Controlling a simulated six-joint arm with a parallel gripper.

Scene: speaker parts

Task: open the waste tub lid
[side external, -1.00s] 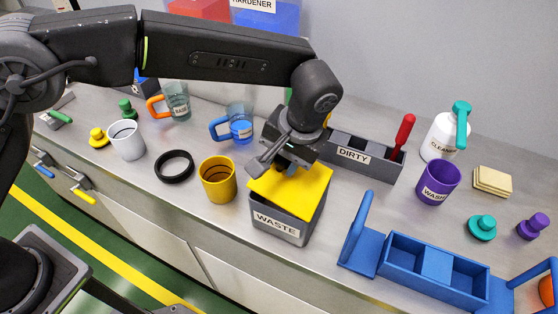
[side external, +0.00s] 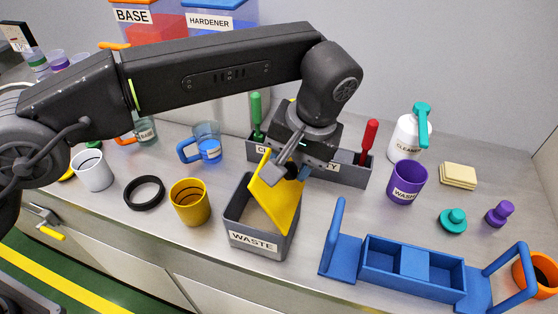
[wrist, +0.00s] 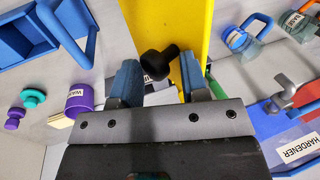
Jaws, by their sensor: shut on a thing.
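The grey waste tub (side external: 256,243), labelled WASTE, stands on the bench in the side view. Its yellow lid (side external: 272,200) is tilted steeply up, and the dark inside of the tub shows to its left. The lid's lower edge is inside or at the tub's rim; I cannot tell which. The lid also shows in the wrist view (wrist: 160,18). There, my gripper (wrist: 158,78) is shut on the lid's black knob (wrist: 158,62), with a blue-grey finger on each side. In the side view, my gripper (side external: 291,172) is at the lid's upper right, and the knob is mostly hidden.
A yellow cup (side external: 190,205) stands left of the tub, and a blue carrier (side external: 415,270) stands close on the right. A grey divided rack (side external: 350,172) with brushes is behind my gripper. A purple cup (side external: 407,183) stands farther right. Bare bench lies around the black ring (side external: 144,192).

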